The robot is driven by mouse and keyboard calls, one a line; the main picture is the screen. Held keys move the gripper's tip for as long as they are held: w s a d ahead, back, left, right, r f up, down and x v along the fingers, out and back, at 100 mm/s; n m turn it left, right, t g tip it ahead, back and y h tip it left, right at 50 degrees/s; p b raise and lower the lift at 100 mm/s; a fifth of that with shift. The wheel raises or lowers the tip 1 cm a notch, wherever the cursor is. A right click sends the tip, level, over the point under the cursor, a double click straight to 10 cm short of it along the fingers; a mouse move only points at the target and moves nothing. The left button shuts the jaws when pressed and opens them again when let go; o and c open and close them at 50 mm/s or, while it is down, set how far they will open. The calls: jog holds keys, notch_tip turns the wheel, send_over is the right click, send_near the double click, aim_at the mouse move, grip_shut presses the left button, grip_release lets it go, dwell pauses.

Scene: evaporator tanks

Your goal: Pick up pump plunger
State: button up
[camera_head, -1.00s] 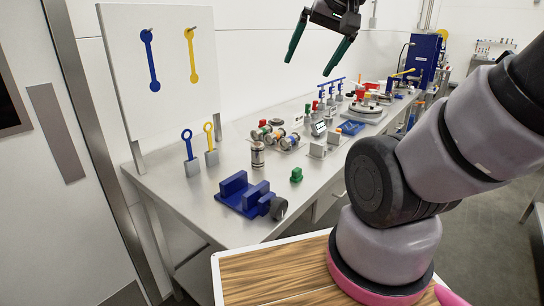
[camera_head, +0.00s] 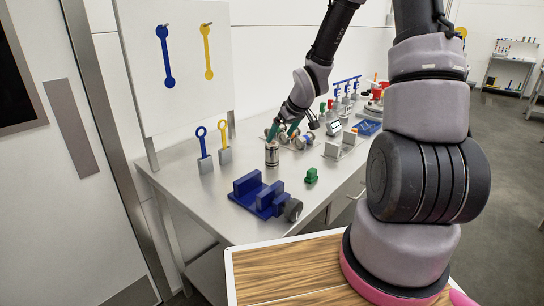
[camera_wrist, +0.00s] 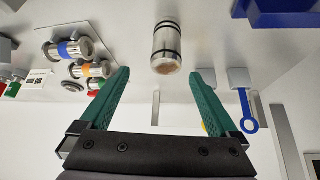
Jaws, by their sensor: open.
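A short silver cylinder with dark bands (camera_head: 272,154), which I take to be the pump plunger, stands upright on the steel bench. My gripper (camera_head: 281,131) is open and empty, reaching down just above and beside the cylinder. In the wrist view the cylinder (camera_wrist: 166,45) shows beyond the green fingertips of my gripper (camera_wrist: 160,74), roughly centred between them. No contact between the fingers and the cylinder shows.
A blue fixture (camera_head: 258,194) and a small green block (camera_head: 311,175) sit nearer on the bench (camera_head: 215,215). Blue (camera_head: 204,150) and yellow (camera_head: 224,143) ring-handled pieces stand at left. Banded silver cylinders (camera_wrist: 72,49) lie close beside the gripper. An upright white panel (camera_head: 180,95) stands behind.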

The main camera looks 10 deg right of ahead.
aim_at(269, 154)
jog(key=x, duration=1.1)
jog(key=shift+s+a+f, duration=0.15)
jog(key=shift+a+f, duration=0.25)
grip_shut()
